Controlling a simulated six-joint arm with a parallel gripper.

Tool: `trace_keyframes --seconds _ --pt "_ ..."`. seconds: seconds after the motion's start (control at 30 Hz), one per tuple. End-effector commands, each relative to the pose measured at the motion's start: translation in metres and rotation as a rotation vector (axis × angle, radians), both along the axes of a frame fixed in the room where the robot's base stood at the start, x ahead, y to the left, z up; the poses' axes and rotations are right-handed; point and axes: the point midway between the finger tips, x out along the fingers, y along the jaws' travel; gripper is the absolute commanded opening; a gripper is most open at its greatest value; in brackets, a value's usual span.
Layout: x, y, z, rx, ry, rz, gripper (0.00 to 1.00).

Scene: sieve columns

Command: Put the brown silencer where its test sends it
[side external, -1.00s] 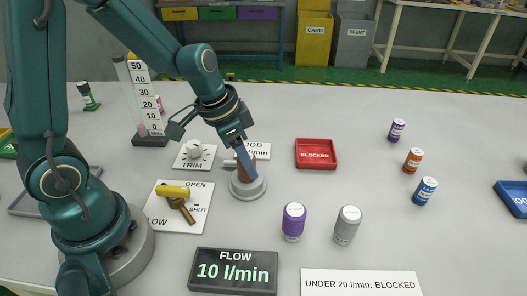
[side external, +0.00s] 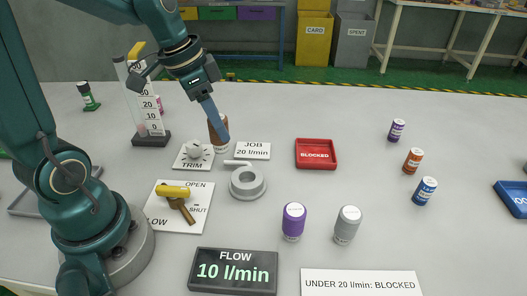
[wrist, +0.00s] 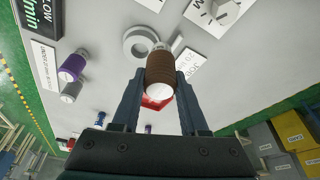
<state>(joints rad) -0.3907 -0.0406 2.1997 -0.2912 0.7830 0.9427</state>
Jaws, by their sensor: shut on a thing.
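The brown silencer (side external: 217,134) is held in my gripper (side external: 222,138), raised above the table behind the grey ring-shaped test seat. In the wrist view the brown silencer (wrist: 161,72) sits between both fingers of my gripper (wrist: 160,85), its white end toward the camera. The test seat (side external: 248,183) is empty. The flow display (side external: 235,270) reads 10 l/min. A sign (side external: 361,283) says under 20 l/min: BLOCKED. The job card (side external: 253,151) says 20 l/min. The red tray marked BLOCKED (side external: 316,154) is empty. The yellow-handled valve lever (side external: 176,192) lies near OPEN.
A purple silencer (side external: 293,221) and a grey one (side external: 346,225) stand in front. Purple, orange (side external: 413,160) and blue (side external: 425,191) ones stand at right, near a blue tray (side external: 512,199). A flow tube (side external: 138,100) and trim knob (side external: 194,151) stand at left.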

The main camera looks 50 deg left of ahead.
Motion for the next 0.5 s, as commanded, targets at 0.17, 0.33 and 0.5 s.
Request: trace_keyframes --seconds 0.17,0.33,0.5 --pt "-0.012 0.029 0.019 0.001 -0.004 0.008 0.0" --pt "-0.019 0.046 0.03 0.001 -0.002 0.005 0.0" --pt "-0.024 0.054 0.035 0.001 -0.001 0.012 0.0"
